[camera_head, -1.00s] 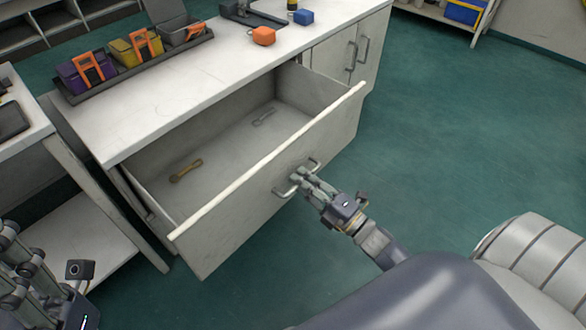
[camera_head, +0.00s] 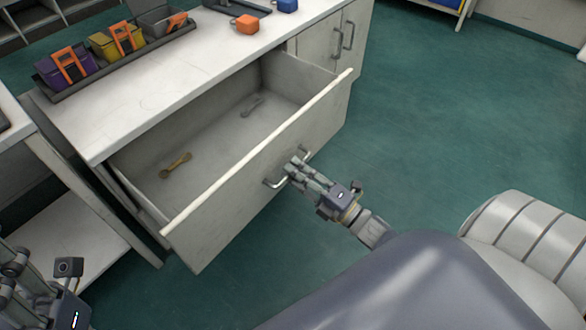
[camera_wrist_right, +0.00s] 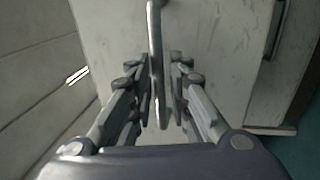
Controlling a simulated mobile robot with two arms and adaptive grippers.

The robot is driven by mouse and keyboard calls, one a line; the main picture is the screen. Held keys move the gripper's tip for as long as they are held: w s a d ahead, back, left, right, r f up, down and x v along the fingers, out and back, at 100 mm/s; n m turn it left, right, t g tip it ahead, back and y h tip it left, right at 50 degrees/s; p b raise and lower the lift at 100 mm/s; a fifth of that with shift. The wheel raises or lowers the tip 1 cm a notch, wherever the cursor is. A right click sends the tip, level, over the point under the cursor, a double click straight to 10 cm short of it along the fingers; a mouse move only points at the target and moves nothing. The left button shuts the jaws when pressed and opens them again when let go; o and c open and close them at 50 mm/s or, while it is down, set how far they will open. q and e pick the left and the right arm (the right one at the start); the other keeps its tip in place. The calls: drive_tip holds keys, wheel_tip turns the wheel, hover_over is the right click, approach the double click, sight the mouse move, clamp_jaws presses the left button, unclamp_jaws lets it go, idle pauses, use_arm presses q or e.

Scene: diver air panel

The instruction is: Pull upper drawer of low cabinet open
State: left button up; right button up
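The upper drawer (camera_head: 255,185) of the low white cabinet (camera_head: 180,95) stands well open, its inside showing from above. A brass-coloured wrench-like tool (camera_head: 176,165) and a grey one (camera_head: 252,105) lie on its floor. My right gripper (camera_head: 292,172) is at the metal handle on the drawer front.
A white table (camera_head: 75,190) stands at the left. The green floor at right is clear.

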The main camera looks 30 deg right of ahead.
drive_tip(key=v, duration=1.1)
